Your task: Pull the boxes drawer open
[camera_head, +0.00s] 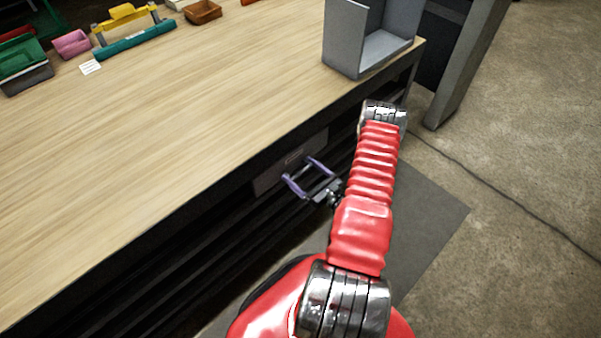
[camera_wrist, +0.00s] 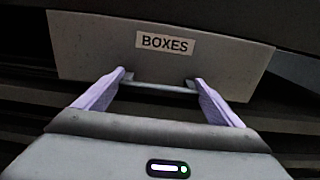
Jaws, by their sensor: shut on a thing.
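The boxes drawer is a grey front (camera_wrist: 222,62) with a white label (camera_wrist: 165,43) reading "BOXES" in the wrist view. In the head view the drawer front (camera_head: 266,183) sits under the bench's front edge. A thin pale handle bar (camera_wrist: 158,88) runs across the front below the label. My gripper (camera_wrist: 160,78) has its two pale purple fingers at the two ends of the bar, shut on the handle. In the head view my gripper (camera_head: 300,170) reaches the drawer front from the right. I cannot tell whether the drawer stands slightly out.
The wooden bench top (camera_head: 170,130) is mostly clear. A grey open box (camera_head: 345,42) stands at its right end. A teal and yellow carrier (camera_head: 133,38) and several small bins lie at the far left. Dark rails run below the drawer. Concrete floor (camera_head: 520,150) is open to the right.

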